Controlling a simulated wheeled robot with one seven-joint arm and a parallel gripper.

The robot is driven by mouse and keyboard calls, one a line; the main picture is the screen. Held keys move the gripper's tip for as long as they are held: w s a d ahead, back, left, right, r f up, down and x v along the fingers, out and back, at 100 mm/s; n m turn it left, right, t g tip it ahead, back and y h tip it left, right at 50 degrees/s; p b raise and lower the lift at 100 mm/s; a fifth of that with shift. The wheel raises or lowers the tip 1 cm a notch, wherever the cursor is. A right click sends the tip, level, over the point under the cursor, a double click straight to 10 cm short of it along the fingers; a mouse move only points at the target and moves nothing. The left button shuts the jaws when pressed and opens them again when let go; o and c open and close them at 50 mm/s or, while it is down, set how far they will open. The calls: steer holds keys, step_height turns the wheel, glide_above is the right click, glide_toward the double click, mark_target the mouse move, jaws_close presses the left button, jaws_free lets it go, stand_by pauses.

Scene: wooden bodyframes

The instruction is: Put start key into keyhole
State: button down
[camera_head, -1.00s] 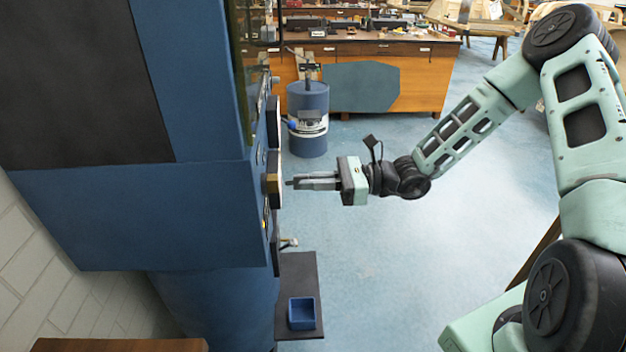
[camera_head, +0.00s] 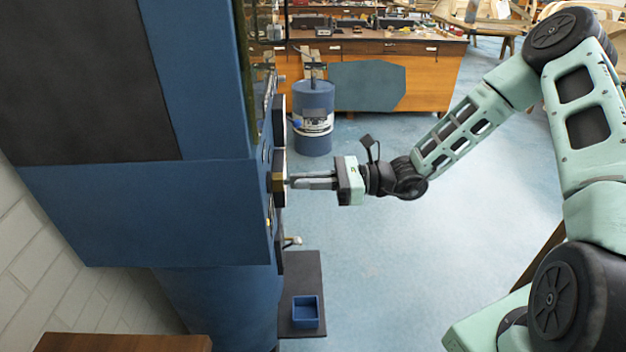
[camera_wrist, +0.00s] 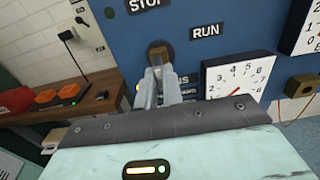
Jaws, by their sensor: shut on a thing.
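My gripper (camera_head: 294,181) points left at the blue machine panel (camera_head: 150,205) in the head view. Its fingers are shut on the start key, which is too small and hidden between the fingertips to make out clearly. The fingers hide the keyhole opening, so I cannot tell how far the key is in.
A gauge (camera_wrist: 234,76) sits right of the fingers in the wrist view, with another brown block (camera_wrist: 300,86) further right. A blue open box (camera_head: 306,312) stands on a dark shelf (camera_head: 303,275) below. A blue barrel (camera_head: 313,120) stands behind. The floor right of the panel is clear.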

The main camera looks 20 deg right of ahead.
steer(key=shift+w+a, duration=0.2)
steer(key=shift+a, duration=0.4)
steer(key=c, duration=1.5)
jaws_free()
steer(key=shift+o, duration=0.2)
steer(key=shift+d, duration=0.1)
steer(key=b+v, duration=0.3)
steer(key=v, duration=1.4)
steer(key=shift+b, duration=0.4)
